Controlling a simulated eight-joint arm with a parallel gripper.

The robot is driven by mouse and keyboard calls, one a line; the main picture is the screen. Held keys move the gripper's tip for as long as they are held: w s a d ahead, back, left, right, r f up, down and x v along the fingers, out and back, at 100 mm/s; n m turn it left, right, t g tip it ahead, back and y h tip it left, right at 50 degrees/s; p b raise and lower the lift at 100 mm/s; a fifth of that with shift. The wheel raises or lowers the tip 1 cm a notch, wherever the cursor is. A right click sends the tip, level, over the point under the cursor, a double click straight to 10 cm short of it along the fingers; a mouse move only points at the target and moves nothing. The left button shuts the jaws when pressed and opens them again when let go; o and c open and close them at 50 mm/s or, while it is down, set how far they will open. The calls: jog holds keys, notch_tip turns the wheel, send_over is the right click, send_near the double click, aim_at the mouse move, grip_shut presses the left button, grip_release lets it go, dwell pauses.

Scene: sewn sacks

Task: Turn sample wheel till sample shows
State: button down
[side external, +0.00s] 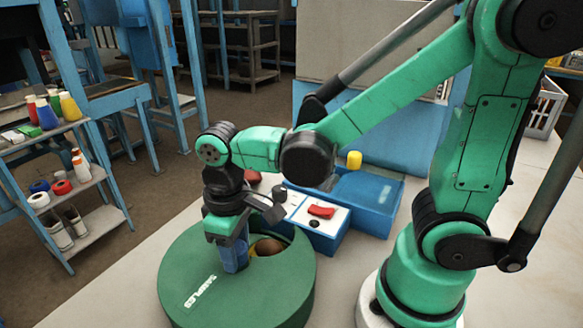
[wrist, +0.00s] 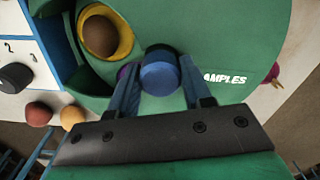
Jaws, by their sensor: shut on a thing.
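The sample wheel (side external: 180,265) is a green round drum lettered SAMPLES, standing on the pale table. It also fills much of the wrist view (wrist: 215,35). A cut-out in its top shows a brown rounded sample (wrist: 100,37) in a yellow cup (wrist: 124,42); the brown sample also shows in the side view (side external: 267,246). A blue round knob (wrist: 160,77) stands on the drum's top. My gripper (side external: 235,262) points down over the drum and is shut on the knob, a finger on each side. The fingers hide the knob in the side view.
A blue-and-white box (side external: 318,236) with a red piece (side external: 321,211) and black dial stands behind the drum, near a blue bin (side external: 372,200). A reddish ball (wrist: 38,114) and an orange ball (wrist: 72,117) lie beside the drum. A shelf cart (side external: 75,190) stands left.

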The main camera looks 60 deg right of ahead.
jog(key=shift+n, duration=0.5)
dwell(0.3)
jog(key=shift+c, duration=1.8)
grip_release()
jog(key=shift+r, duration=2.8)
jog(key=shift+d, duration=0.1)
